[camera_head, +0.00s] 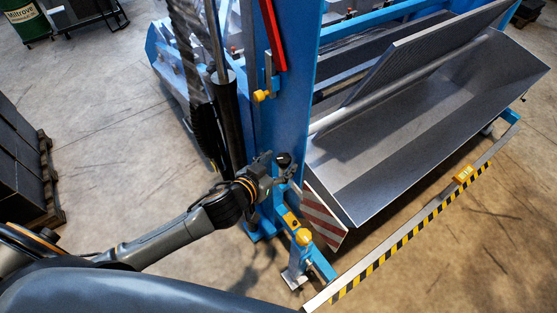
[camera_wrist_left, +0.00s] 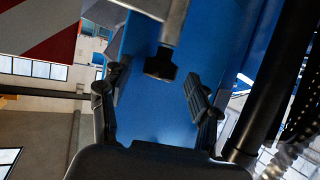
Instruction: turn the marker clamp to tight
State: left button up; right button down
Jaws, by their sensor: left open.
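A black knob (camera_head: 284,159) sits at the lower part of the blue upright, beside my left gripper. In the left wrist view a black knob (camera_wrist_left: 160,65) on the end of a grey bar stands between and beyond my open fingers. I take this knob for the marker clamp, but no label shows, and I cannot tell whether it is loose or tight. My left gripper (camera_head: 287,171) is open, close to the knob; its fingers (camera_wrist_left: 153,92) appear apart from it. My right gripper does not show.
The blue upright (camera_head: 288,90) carries a red lever (camera_head: 273,35) and a yellow knob (camera_head: 260,96). Another yellow knob (camera_head: 303,237) and a red-white striped plate (camera_head: 325,213) are close below. A grey hopper (camera_head: 400,160) and a yellow-black striped bar (camera_head: 410,233) lie right.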

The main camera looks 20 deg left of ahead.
pick_arm(q)
jog(key=shift+w, duration=0.1)
jog(key=shift+c, duration=0.2)
jog(key=c, duration=1.1)
jog(key=shift+c, duration=0.2)
